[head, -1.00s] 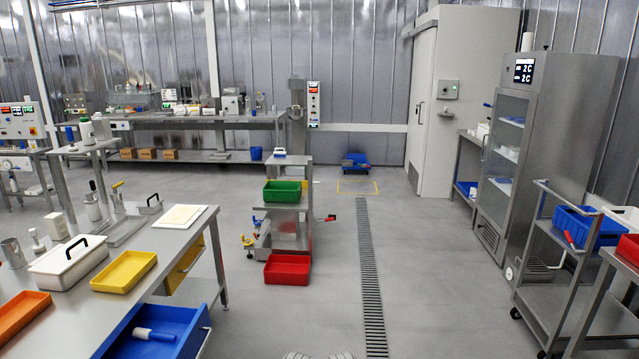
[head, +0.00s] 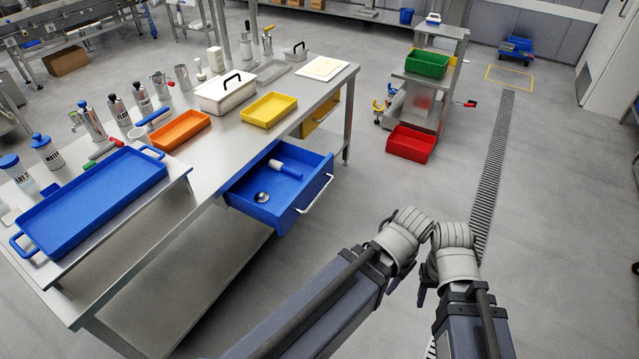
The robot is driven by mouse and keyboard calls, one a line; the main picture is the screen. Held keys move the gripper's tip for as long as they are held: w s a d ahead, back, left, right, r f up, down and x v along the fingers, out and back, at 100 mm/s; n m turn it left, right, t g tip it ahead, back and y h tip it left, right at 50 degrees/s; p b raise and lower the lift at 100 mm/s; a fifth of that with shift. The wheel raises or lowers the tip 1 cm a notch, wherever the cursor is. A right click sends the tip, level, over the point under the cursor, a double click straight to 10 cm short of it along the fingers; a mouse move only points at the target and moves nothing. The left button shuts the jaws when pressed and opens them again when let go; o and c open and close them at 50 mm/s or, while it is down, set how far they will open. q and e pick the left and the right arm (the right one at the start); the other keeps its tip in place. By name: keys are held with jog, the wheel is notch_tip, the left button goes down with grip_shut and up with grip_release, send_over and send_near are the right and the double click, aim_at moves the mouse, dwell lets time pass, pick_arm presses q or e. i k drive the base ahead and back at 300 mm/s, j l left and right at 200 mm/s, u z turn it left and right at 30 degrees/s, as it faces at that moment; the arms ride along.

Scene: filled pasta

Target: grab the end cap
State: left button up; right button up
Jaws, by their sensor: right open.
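A small round silver piece that looks like the end cap (head: 262,197) lies in the open blue drawer (head: 314,188) under the steel table. A white tool with a blue handle (head: 286,168) lies behind it in the same drawer. My left gripper (head: 394,284) and right gripper (head: 422,292) hang over the floor to the right of the drawer, close to each other and well away from the round piece. The right gripper is open, with nothing seen in it. Arm links mostly hide the left gripper's jaws.
The steel table (head: 207,215) carries a blue tray (head: 92,205), an orange tray (head: 181,130), a yellow tray (head: 269,110), a white lidded box (head: 224,93) and several bottles. A trolley with a green bin (head: 427,64) and red bin (head: 411,144) stands behind.

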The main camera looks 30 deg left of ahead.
aim_at(261, 197)
jog(key=u, duration=1.25)
